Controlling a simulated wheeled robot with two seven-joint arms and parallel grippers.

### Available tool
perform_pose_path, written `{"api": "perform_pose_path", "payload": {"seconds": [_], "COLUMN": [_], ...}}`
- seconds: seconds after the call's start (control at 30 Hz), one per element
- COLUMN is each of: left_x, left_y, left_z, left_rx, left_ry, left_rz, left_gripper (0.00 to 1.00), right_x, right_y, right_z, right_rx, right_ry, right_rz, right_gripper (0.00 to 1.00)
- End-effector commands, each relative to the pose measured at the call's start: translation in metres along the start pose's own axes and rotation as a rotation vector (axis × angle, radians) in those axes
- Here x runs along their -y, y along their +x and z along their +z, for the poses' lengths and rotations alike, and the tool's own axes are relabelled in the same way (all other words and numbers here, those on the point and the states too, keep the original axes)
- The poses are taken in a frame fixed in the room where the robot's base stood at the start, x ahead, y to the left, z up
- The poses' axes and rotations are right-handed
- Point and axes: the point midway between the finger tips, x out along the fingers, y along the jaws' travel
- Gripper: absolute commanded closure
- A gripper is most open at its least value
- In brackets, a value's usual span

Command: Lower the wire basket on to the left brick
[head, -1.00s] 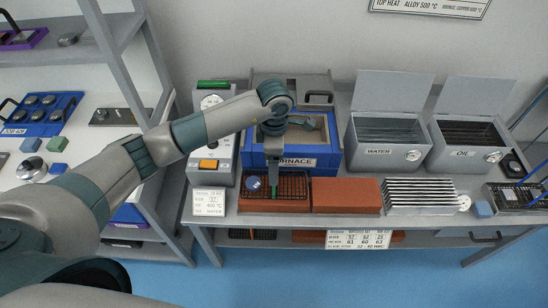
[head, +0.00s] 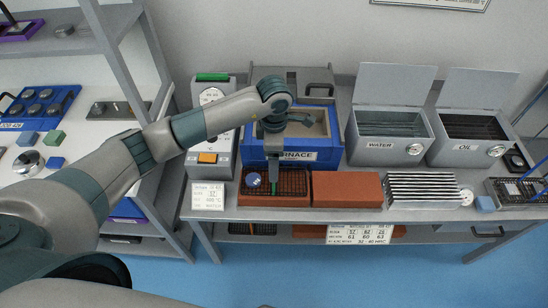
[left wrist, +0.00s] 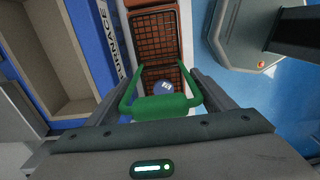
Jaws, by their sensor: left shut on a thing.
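The wire basket (head: 292,182) is a dark mesh tray with a green handle (left wrist: 160,107). My left gripper (head: 273,150) points down over it and is shut on the handle. A round blue piece (left wrist: 163,87) with a white label lies in the basket. The basket is over the left orange brick (head: 262,203), roughly lined up with it and covering most of its top. In the left wrist view the mesh (left wrist: 155,35) shows orange through its gaps. I cannot tell whether the basket touches the brick. My right gripper is not in view.
The blue furnace (head: 300,168) stands just behind the basket. A second orange brick (head: 346,189) is close on the right, then a finned metal rack (head: 422,190). The water tank (head: 388,150) and oil tank (head: 466,150) stand behind. A card (head: 208,195) is at the left.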

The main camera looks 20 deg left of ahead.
Motion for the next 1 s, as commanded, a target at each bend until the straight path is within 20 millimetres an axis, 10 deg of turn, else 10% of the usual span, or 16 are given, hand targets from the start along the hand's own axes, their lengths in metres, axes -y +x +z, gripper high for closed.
{"api": "perform_pose_path", "payload": {"seconds": [0.27, 0.3, 0.4, 1.0], "left_x": [-0.001, -0.001, -0.001, -0.001], "left_y": [0.004, 0.004, 0.003, -0.013], "left_z": [0.000, 0.000, 0.000, 0.000], "left_rx": [0.001, 0.001, 0.001, 0.002], "left_ry": [0.000, 0.000, 0.000, 0.001], "left_rz": [0.002, 0.002, 0.001, 0.003], "left_gripper": [0.81, 0.22, 0.02, 0.02], "right_x": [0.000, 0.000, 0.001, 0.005], "right_y": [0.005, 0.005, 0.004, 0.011], "right_z": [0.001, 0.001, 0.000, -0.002], "right_rx": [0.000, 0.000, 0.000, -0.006], "right_ry": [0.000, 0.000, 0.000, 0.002], "right_rz": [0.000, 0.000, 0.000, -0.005], "right_gripper": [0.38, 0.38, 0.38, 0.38]}}
